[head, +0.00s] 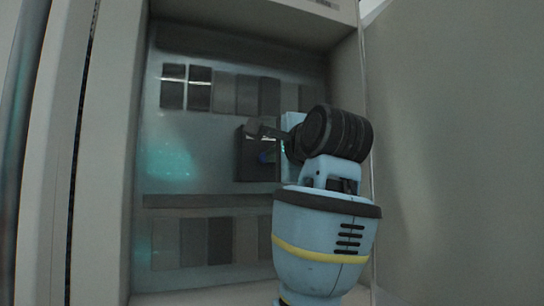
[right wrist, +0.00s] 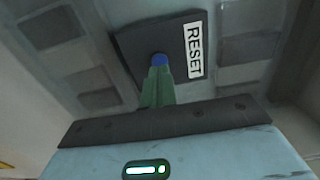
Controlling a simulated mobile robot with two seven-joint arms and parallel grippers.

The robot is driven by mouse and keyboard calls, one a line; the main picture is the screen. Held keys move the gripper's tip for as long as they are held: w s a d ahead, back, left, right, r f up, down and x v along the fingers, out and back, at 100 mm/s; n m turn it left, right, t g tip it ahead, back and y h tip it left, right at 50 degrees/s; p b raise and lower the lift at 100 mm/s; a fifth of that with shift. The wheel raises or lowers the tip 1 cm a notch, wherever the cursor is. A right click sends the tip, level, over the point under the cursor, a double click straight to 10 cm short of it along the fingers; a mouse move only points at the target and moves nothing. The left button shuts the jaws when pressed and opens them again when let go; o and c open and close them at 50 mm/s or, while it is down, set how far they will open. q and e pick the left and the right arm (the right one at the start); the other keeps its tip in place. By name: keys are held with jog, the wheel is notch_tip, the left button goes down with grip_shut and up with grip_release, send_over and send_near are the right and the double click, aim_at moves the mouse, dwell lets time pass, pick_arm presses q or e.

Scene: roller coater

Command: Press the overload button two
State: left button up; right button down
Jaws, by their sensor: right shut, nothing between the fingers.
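A dark module with a blue button (head: 265,157) sits in the middle of the cabinet's back panel in the head view. In the right wrist view the dark module (right wrist: 188,68) carries a white label reading RESET (right wrist: 193,50), and the blue button (right wrist: 159,59) shows just past my fingertips. My right gripper (head: 257,131) is shut and empty, and its fingers (right wrist: 158,72) overlap the lower edge of the button in the picture. I cannot tell whether they touch it. My left gripper is not in view.
Rows of grey modules line the panel above (head: 238,94) and below (head: 206,242). The cabinet's side wall (head: 350,90) stands close on the right of my right arm. The cabinet's left frame (head: 108,150) bounds the opening. The panel left of the button is clear.

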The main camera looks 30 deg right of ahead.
jog(key=shift+w, duration=0.7)
